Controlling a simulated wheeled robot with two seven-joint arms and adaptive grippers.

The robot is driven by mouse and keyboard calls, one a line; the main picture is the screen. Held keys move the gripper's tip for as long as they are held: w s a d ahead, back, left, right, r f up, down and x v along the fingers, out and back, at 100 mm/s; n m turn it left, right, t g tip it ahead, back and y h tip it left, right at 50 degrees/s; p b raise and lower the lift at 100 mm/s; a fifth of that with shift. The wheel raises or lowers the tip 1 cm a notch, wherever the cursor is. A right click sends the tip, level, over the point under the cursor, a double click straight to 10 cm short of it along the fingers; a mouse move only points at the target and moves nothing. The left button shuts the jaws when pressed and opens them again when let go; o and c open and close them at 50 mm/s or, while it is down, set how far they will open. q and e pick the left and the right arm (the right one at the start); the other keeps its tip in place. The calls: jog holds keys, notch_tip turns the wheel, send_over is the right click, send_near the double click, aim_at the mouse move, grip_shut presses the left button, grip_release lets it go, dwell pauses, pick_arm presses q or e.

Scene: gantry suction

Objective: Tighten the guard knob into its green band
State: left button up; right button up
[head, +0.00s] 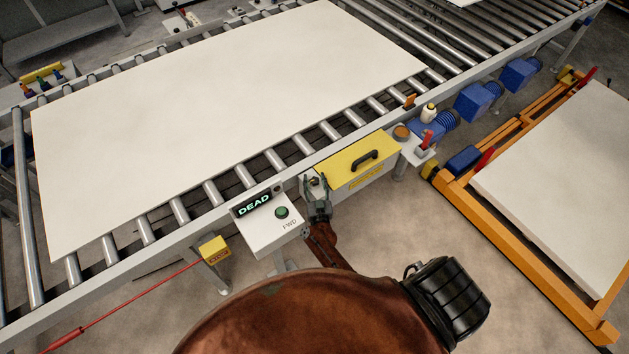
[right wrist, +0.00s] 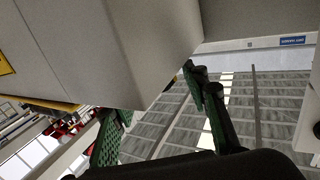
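The yellow guard (head: 352,165) with a black handle sits on the side of the roller conveyor. My right gripper (head: 316,181) is at the guard's left end, beside the grey control box (head: 268,230). Its green-padded fingers (right wrist: 155,115) stand apart in the right wrist view, with a pale grey box corner (right wrist: 150,60) beyond them and nothing clearly gripped. I cannot make out the guard knob or its green band; the gripper covers the guard's left end. My left gripper is not in view.
The control box has a lit "DEAD" display (head: 254,203) and a green button (head: 282,212). A large white board (head: 220,110) lies on the rollers. A small shelf right of the guard holds a brown round piece (head: 401,132). An orange-framed pallet (head: 500,235) stands at right.

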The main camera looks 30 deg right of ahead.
aim_at(315, 184)
jog(key=shift+o, duration=0.2)
jog(key=shift+s, duration=0.15)
jog(key=v, duration=0.7)
jog(key=shift+s, duration=0.1)
